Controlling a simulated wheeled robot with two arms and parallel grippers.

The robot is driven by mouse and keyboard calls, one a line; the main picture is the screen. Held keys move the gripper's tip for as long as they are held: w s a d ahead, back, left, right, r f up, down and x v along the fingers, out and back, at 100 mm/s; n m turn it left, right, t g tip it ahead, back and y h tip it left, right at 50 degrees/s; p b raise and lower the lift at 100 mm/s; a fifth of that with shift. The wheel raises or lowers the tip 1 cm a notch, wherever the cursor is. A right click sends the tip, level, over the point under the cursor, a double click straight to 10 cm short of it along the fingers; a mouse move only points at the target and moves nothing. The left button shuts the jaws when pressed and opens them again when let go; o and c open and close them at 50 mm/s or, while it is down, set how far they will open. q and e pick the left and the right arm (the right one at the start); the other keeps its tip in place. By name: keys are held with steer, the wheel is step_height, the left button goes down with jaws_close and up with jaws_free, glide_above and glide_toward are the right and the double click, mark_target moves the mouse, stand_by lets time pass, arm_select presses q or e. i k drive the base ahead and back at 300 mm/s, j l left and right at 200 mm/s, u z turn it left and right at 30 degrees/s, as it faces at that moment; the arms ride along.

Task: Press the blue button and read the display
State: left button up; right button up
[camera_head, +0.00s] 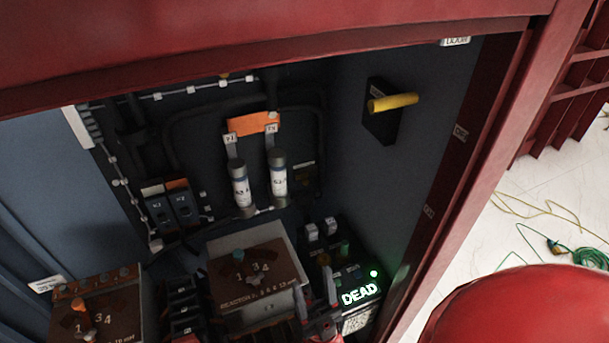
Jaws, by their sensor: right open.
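The display (360,292) glows white-green with the word "DEAD" on a dark unit low in the cabinet. A small green light (374,273) is lit just above it. I cannot make out a blue button; the panel left of the display is dark and partly covered by my gripper. My right gripper (314,284) reaches up from the bottom edge, open, with its fingers just left of the display. Whether it touches the panel cannot be told. My left gripper is not in view.
A grey box with a brown top (252,276) stands left of my right gripper, and another brown-topped box (100,308) is farther left. A yellow handle (393,102) sticks out from the right wall. The red cabinet frame (450,180) bounds the opening on the right.

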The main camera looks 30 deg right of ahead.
mark_target(357, 273)
steer(key=k+j+z, duration=0.1)
steer(key=z, duration=0.25)
steer(key=k+j+z, duration=0.1)
steer(key=z, duration=0.3)
steer(key=k+z, duration=0.2)
steer(key=z, duration=0.15)
